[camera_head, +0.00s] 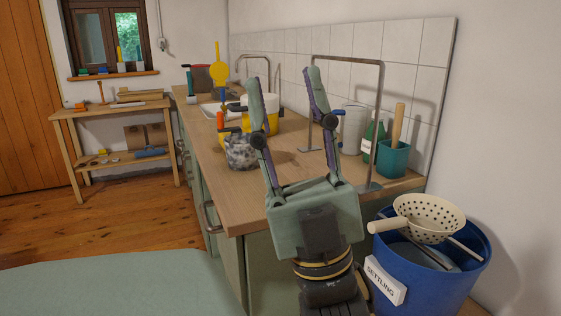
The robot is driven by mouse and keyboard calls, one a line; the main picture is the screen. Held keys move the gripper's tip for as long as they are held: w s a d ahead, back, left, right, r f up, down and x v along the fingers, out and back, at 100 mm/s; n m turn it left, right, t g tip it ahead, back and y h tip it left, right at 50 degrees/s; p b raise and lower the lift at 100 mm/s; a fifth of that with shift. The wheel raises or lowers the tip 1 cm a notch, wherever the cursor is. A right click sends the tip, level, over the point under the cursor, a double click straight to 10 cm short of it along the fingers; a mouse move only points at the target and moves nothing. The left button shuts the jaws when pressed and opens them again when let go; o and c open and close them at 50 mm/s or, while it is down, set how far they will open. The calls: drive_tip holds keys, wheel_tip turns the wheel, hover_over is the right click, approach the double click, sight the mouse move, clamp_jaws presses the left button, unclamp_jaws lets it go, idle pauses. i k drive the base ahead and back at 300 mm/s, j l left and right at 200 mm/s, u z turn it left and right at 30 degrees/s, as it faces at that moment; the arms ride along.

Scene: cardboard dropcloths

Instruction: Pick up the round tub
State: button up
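My gripper (283,76) is open and empty, its two fingers pointing up and away over the near part of the wooden counter (285,180). I cannot tell for certain which thing is the round tub. A round speckled grey container (240,153) stands on the counter just left of my left finger. A yellow tub with a white upper part (271,122) stands farther back, partly hidden behind that finger. A teal pot (393,160) holding a wooden handle stands to the right, beyond my right finger.
A metal rail frame (382,110) rises from the counter. A white cylinder (354,130) and a green bottle (373,141) stand near the tiled wall. A blue bucket (470,275) with a strainer (430,215) is at lower right. A wooden bench (100,110) stands far left.

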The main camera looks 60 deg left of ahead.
sight(241, 156)
drive_tip(key=u, duration=0.35)
drive_tip(key=k+u, duration=0.15)
drive_tip(key=u, duration=0.55)
drive_tip(key=k+j, duration=0.05)
